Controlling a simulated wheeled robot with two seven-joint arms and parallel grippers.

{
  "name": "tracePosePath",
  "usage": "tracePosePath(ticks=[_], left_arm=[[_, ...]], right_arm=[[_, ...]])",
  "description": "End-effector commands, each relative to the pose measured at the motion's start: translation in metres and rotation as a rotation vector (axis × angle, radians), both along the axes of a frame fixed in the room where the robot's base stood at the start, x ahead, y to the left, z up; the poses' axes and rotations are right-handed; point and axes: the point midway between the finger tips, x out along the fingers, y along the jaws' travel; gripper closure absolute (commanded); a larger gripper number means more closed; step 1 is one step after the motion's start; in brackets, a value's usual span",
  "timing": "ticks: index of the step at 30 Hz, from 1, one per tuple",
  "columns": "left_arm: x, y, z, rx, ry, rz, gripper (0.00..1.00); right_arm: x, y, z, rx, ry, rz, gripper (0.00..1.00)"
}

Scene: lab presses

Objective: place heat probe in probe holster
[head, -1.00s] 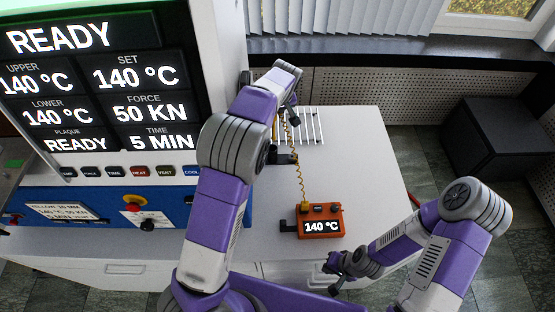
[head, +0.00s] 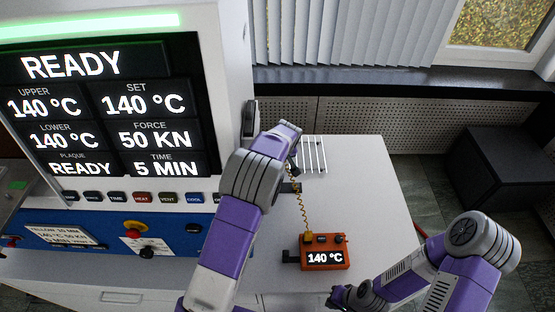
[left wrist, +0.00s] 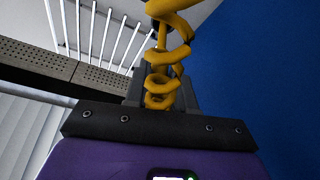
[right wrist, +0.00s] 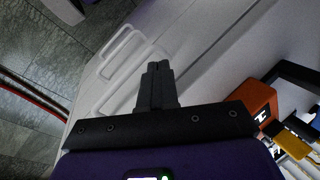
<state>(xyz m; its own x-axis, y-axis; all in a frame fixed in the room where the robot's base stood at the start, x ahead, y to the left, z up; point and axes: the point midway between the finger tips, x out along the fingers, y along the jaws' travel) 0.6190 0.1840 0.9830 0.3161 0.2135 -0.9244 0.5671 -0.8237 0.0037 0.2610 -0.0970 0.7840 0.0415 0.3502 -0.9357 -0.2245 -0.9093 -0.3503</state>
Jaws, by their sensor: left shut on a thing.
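The orange meter box (head: 325,253) reading 140 °C stands on the white table. A yellow coiled cord (head: 302,205) runs from it up to my left gripper. In the left wrist view the coil (left wrist: 165,60) hangs in front of my left gripper (left wrist: 160,85), which is shut on the heat probe; the coil and fingers hide the probe. In the head view my left arm mostly hides that gripper. A dark bracket (head: 290,257) sticks out from the box's left side; I cannot tell if it is the holster. My right gripper (right wrist: 157,68) is shut and empty near the table's front edge.
The press with its lit screen (head: 120,100) and blue panel (head: 180,238) stands left. A white wire rack (head: 313,155) lies at the table's back. The table's right side (head: 380,200) is clear.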

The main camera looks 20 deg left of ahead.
Motion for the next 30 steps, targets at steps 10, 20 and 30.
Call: tracePosePath(ticks=[10, 20, 30], left_arm=[[0.000, 0.000, -0.009, 0.000, 0.000, 0.000, 1.00], [0.000, 0.000, -0.012, 0.000, 0.000, 0.000, 0.61], [0.000, 0.000, -0.011, 0.000, 0.000, 0.000, 0.51]], right_arm=[[0.000, 0.000, -0.008, 0.000, 0.000, 0.000, 1.00], [0.000, 0.000, -0.009, 0.000, 0.000, 0.000, 1.00], [0.000, 0.000, -0.009, 0.000, 0.000, 0.000, 1.00]])
